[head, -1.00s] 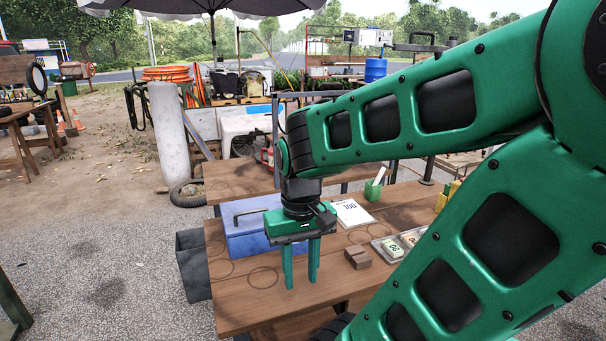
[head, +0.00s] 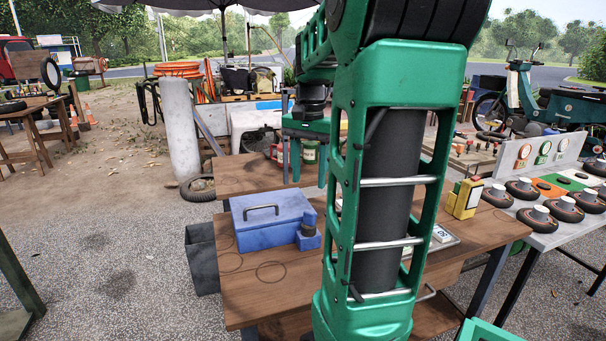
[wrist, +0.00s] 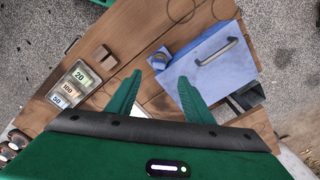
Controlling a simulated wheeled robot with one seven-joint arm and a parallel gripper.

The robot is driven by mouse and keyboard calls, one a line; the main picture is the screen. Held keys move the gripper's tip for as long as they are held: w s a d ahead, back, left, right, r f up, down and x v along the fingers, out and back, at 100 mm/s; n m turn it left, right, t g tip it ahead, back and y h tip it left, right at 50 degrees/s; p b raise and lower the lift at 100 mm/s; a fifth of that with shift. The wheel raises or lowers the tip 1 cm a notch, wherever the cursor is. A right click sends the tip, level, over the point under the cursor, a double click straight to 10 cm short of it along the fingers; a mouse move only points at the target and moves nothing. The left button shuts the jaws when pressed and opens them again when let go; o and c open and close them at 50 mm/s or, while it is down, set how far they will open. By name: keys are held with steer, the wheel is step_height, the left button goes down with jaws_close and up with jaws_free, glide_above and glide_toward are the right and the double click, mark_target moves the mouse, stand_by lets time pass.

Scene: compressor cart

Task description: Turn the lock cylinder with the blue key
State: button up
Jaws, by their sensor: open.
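A blue metal box (head: 262,235) with a dark carrying handle stands on the wooden workbench. At its right front corner is a small blue block with a dark round top (head: 308,232), possibly the lock cylinder; it also shows in the wrist view (wrist: 160,59). I cannot make out a separate blue key. My gripper (head: 308,180) points down, open and empty, above the bench behind the box. In the wrist view, the fingertips (wrist: 160,77) are apart, with the round-topped block ahead of the gap between them. My arm hides part of the bench right of the box.
A brown block (wrist: 102,56) and a tray of numbered cards (wrist: 78,82) are on the bench. A yellow device (head: 464,198) stands at its right end. A side table (head: 545,215) holds several dark round parts. Bare wood lies in front of the box.

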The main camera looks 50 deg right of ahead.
mark_target(308, 211)
steer(key=f, duration=1)
steer(key=shift+w+d+f, duration=0.1)
steer(key=shift+d+f, duration=0.15)
steer(key=shift+f, duration=0.05)
steer(key=c, duration=1.1)
